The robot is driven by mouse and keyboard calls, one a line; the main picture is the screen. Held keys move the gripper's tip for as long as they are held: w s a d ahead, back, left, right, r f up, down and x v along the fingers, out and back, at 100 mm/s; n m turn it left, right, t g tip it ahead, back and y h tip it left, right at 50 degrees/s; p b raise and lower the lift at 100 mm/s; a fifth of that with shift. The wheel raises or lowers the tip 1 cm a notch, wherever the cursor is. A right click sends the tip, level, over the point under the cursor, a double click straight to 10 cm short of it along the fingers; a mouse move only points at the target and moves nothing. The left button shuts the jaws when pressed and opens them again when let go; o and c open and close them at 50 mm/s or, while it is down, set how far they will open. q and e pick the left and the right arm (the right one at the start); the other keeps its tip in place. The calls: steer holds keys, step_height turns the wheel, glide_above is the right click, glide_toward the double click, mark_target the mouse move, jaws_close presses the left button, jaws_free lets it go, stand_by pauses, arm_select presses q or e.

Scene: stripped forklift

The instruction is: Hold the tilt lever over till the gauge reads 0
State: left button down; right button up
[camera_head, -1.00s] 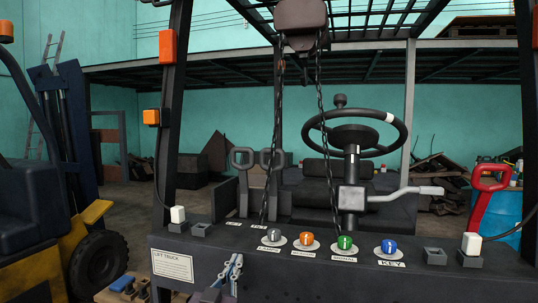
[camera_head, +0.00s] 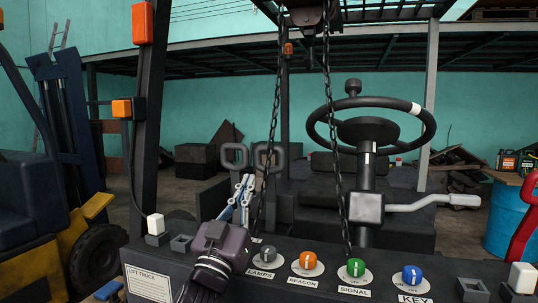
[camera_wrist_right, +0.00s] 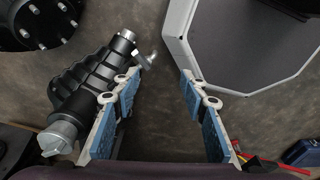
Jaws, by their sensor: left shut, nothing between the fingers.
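Two levers with grey loop handles stand behind the black dash panel, a left one (camera_head: 234,155) and a right one (camera_head: 268,156). I cannot tell from a readable label which is the tilt lever. My left gripper (camera_head: 244,184) is shut and empty, its blue-and-white fingers pointing up just below and in front of the loops. Contact with a lever cannot be told. My right gripper (camera_wrist_right: 158,75) is open and empty above the floor in the right wrist view, outside the head view. I make out no gauge in either view.
The dash panel (camera_head: 320,284) carries several coloured knobs. A steering wheel (camera_head: 370,125) with a grey side lever (camera_head: 435,201) stands right of the loops. Chains (camera_head: 338,130) hang in front. A ribbed black part (camera_wrist_right: 95,80) and grey panel (camera_wrist_right: 245,45) flank my right gripper.

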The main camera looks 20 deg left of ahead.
arm_select(q)
steer(key=w+f+p+x, duration=0.1)
steer(key=p+x, duration=0.5)
steer(key=x, duration=0.6)
steer(key=shift+w+f, duration=0.2)
steer(key=shift+w, duration=0.05)
arm_select(e)
step_height(320, 180, up, 6)
steer(key=s, duration=0.1)
steer(key=shift+s+a+r, duration=0.15)
steer(key=shift+a, duration=0.05)
